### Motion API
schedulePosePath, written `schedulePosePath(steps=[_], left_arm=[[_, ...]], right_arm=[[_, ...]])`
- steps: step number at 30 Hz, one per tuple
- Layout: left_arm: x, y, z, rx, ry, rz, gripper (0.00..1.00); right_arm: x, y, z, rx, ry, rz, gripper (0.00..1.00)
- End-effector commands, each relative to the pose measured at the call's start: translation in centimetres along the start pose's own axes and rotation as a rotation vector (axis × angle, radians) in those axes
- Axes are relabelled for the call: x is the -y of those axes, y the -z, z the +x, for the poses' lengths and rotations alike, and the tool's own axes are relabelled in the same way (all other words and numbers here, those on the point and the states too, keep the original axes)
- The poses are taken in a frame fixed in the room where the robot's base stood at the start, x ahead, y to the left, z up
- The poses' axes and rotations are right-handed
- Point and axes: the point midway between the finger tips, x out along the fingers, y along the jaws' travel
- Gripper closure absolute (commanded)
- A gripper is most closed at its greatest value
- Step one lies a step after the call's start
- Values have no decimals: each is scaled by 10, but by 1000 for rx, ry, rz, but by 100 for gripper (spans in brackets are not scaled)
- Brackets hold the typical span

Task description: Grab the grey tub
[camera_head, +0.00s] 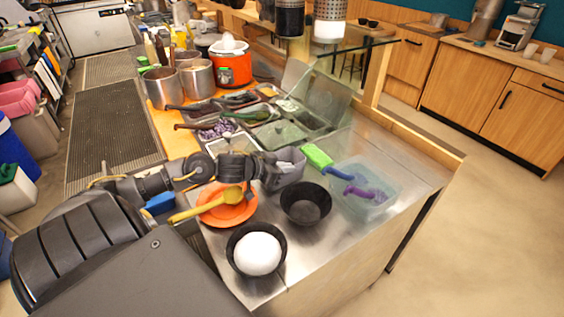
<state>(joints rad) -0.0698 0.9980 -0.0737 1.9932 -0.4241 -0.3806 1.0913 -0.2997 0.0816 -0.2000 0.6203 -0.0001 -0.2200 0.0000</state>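The grey tub (290,171) stands on the steel counter near the middle of the camera_head view, behind a black bowl. My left gripper (266,170) comes in from the left and is at the tub's left side, its fingertips close to or overlapping the wall. I cannot tell whether it touches the tub or how far the fingers are apart. The gripper hides part of the tub's left side. My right gripper is not in view.
An orange plate (228,212) with a yellow ladle (205,204), a black bowl (306,204) and another black bowl holding a white ball (258,253) stand in front. A clear bin (372,196) with colored utensils is to the right. Ingredient pans (280,134) lie behind.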

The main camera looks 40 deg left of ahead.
Motion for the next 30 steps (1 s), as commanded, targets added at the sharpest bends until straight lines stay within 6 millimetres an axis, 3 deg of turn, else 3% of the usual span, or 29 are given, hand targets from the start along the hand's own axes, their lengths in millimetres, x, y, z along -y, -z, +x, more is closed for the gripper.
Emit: schedulePosePath(steps=[13,20,30], left_arm=[[-1,2,-1,2,-2,0,100],[0,23,-11,-2,-1,4,100],[0,53,-72,4,-1,2,100]], right_arm=[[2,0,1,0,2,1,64],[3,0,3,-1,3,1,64],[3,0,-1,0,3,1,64]])
